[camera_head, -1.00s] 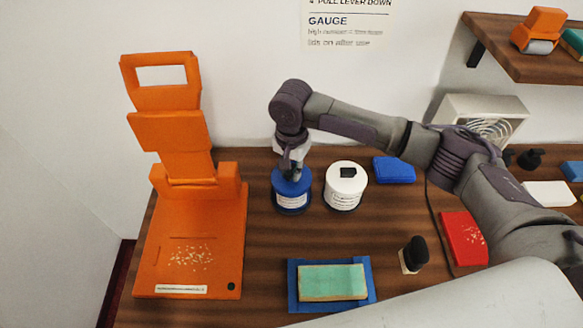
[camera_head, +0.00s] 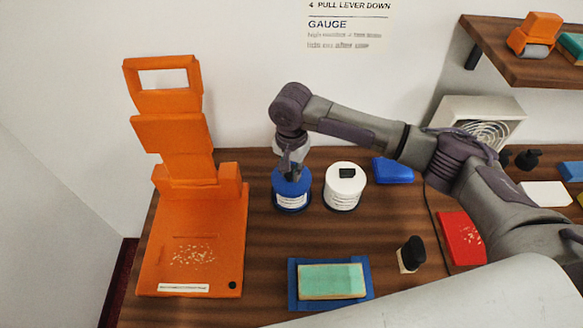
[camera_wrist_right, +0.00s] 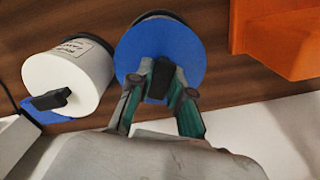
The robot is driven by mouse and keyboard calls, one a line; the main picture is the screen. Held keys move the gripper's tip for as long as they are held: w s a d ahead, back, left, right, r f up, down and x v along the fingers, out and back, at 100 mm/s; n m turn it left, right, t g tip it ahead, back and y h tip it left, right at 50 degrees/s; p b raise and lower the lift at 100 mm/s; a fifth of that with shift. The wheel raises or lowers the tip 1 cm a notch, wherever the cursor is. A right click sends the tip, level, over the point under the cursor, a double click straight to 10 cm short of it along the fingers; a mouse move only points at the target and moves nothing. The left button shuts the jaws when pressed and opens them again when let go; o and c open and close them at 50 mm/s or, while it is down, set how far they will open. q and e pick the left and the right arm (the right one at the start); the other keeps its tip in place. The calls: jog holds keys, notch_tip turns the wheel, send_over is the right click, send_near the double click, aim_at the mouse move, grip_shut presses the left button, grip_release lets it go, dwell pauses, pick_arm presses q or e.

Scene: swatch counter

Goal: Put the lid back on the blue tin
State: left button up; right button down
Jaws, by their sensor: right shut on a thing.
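The blue tin (camera_head: 291,203) stands upright on the counter, with a pale label on its front. Its blue lid (camera_wrist_right: 190,52) sits on top of it, seen from above in the right wrist view, and looks level. My right gripper (camera_head: 290,174) is right over the tin. In the right wrist view its fingers (camera_wrist_right: 158,85) are shut on the dark knob of the lid. Whether the lid is fully seated cannot be told. My left gripper is not in view.
A white tin (camera_head: 342,188) with a black knob stands close to the right of the blue tin. An orange lever press (camera_head: 190,245) stands to the left. A green-topped block lies on a blue tray (camera_head: 292,290) in front. A black-handled stamp (camera_head: 410,254) stands front right.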

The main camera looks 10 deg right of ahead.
jog(key=shift+r+p, duration=0.1)
jog(key=shift+p, duration=0.4)
dwell(0.5)
jog(key=shift+f+p, duration=0.25)
jog(key=shift+p, duration=0.45)
dwell(0.8)
jog(key=shift+p, duration=0.65)
dwell(0.4)
dwell(0.4)
jog(key=c, duration=1)
grip_release()
jog(key=shift+o, duration=0.3)
jog(key=o, duration=0.4)
jog(key=shift+r, duration=0.1)
